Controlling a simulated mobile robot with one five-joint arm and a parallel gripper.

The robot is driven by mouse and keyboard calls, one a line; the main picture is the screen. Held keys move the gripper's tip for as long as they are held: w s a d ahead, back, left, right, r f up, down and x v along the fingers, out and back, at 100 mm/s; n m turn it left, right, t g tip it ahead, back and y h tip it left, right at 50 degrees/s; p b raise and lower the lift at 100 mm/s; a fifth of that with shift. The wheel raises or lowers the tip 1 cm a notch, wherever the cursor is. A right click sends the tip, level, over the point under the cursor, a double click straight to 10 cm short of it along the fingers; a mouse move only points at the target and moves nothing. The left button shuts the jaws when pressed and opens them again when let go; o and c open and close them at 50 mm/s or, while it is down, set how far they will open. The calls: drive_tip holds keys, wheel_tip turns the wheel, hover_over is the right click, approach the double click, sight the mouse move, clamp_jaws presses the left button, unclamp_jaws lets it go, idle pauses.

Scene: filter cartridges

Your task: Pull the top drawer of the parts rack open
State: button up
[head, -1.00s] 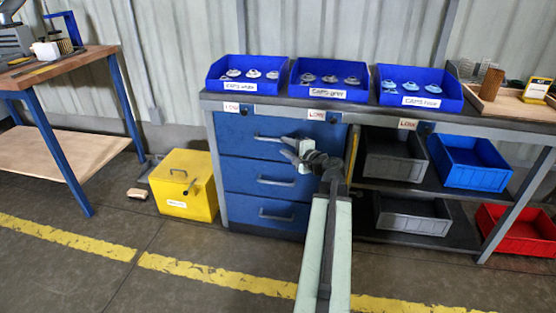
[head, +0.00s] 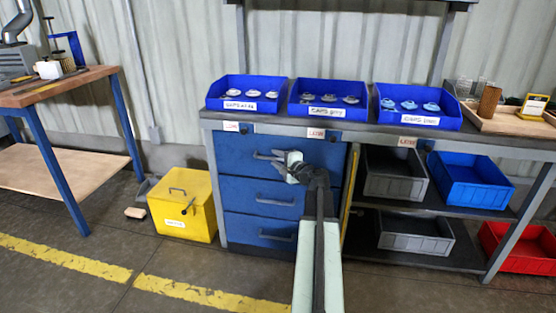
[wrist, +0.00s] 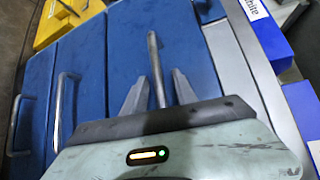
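The parts rack has a column of three blue drawers on its left side. The top drawer (head: 235,152) looks flush with those below. Its grey bar handle (wrist: 155,60) stands between my gripper's two fingers in the wrist view. My gripper (wrist: 160,82) is open, with a finger on each side of the bar and a visible gap on both sides. In the head view my gripper (head: 268,157) is at the top drawer's front, and it and my arm hide most of that handle.
The middle drawer handle (wrist: 62,110) is beside my gripper in the wrist view. A yellow box (head: 182,215) stands on the floor left of the rack. Blue cap bins (head: 243,104) line the rack top. Open shelves with grey bins (head: 395,186) are to the right. Floor in front is clear.

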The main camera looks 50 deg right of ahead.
clamp_jaws()
idle(1.2)
